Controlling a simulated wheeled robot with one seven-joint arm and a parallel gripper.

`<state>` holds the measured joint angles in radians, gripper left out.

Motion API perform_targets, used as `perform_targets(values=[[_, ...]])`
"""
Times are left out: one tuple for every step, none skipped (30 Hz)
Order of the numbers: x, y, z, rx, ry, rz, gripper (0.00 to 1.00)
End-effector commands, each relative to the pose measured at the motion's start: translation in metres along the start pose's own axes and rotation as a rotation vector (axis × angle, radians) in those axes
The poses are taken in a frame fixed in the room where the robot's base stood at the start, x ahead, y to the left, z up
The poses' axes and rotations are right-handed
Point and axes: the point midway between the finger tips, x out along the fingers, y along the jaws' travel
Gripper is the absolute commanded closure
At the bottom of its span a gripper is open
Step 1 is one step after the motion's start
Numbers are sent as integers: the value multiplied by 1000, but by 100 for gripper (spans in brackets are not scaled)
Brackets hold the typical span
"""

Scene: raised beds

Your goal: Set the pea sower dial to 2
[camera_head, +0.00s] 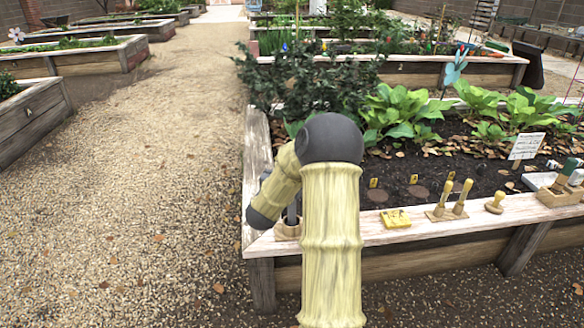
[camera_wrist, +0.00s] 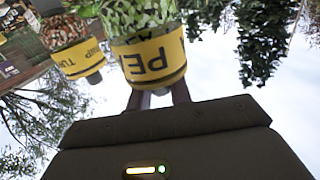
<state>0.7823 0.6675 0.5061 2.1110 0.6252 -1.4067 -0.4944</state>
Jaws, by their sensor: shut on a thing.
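The pea sower (camera_wrist: 152,60) is close in the wrist view, with green seeds or leaves above a yellow label reading "PE", its end cut off. My gripper (camera_wrist: 158,93) has its two fingers at the lower end of this sower, shut on it there. The part between the fingers is mostly hidden, so the dial's setting cannot be read. A second sower (camera_wrist: 80,58) with brown contents hangs to the left; its yellow label starts "TU" and a grey knob shows below it. In the head view my arm hides the sowers and the gripper.
The bed's pale wooden rim (camera_head: 420,232) runs below my arm. On it sit a yellow block (camera_head: 395,218), a stand with handled tools (camera_head: 450,205) and a small wooden stamp (camera_head: 495,203). A leafy bush (camera_head: 300,85) grows behind my arm. The gravel path (camera_head: 150,150) to the left is clear.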

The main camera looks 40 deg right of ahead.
Motion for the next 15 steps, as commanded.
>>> perform_targets(values=[[0, -1, -2, 1, 3, 15, 100], [0, 0, -2, 1, 3, 21, 100], [0, 1, -1, 1, 3, 25, 100], [1, 1, -1, 1, 3, 24, 100], [1, 2, -1, 1, 3, 25, 100], [1, 2, -1, 1, 2, 25, 100], [1, 2, -1, 1, 2, 25, 100], [1, 2, -1, 1, 2, 24, 100], [1, 1, -1, 1, 2, 23, 100], [0, 0, -1, 1, 2, 21, 100], [0, 0, -1, 1, 2, 20, 100], [-1, -2, -1, 1, 2, 17, 100], [-1, -2, -1, 1, 2, 16, 100], [-1, -3, 0, 1, 2, 15, 100], [-1, -3, 0, 1, 2, 14, 100]])
